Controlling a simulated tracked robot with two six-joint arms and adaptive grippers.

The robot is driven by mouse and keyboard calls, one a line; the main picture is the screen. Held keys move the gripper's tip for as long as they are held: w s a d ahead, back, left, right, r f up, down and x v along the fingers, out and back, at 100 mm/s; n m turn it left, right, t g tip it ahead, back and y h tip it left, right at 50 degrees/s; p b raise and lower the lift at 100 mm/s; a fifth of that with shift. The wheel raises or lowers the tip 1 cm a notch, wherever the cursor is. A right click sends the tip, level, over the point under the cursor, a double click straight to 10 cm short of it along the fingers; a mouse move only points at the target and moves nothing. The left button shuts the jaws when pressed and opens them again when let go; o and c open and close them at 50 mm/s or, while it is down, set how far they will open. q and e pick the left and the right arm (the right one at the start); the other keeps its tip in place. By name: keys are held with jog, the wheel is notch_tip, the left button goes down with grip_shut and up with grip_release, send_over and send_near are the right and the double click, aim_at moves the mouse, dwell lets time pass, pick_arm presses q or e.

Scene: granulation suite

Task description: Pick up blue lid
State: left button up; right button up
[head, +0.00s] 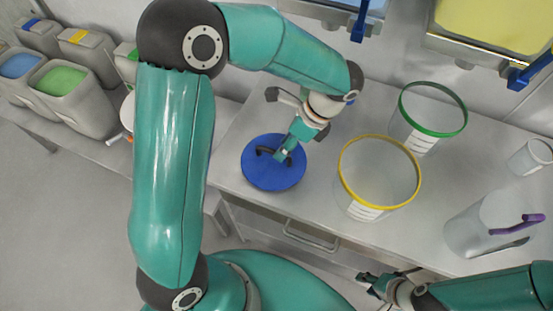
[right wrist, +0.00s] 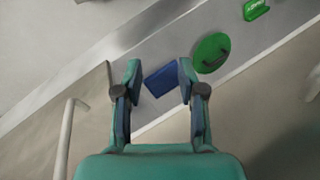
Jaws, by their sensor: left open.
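The round blue lid (head: 272,178) lies flat near the left end of the grey worktop in the head view. It has a dark handle on top (head: 264,152). My left gripper (head: 283,154) is open and points down over the lid, with its fingers at the handle. Part of the handle is hidden by the fingers, and I cannot tell whether they touch it. My right gripper (head: 388,281) is in front of the worktop in the head view. In the right wrist view its fingers (right wrist: 160,75) are apart, with nothing held.
A yellow-rimmed clear container (head: 351,205) stands right of the lid, with a green-rimmed one (head: 411,136) behind it. A jug with a purple handle (head: 516,226) and a small beaker (head: 530,157) stand further right. The right wrist view shows a green lid (right wrist: 208,50) and a blue flat thing (right wrist: 161,80).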

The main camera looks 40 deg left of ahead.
pick_arm(q)
jog(key=shift+x, duration=1.95)
jog(key=shift+w, duration=0.1)
grip_shut()
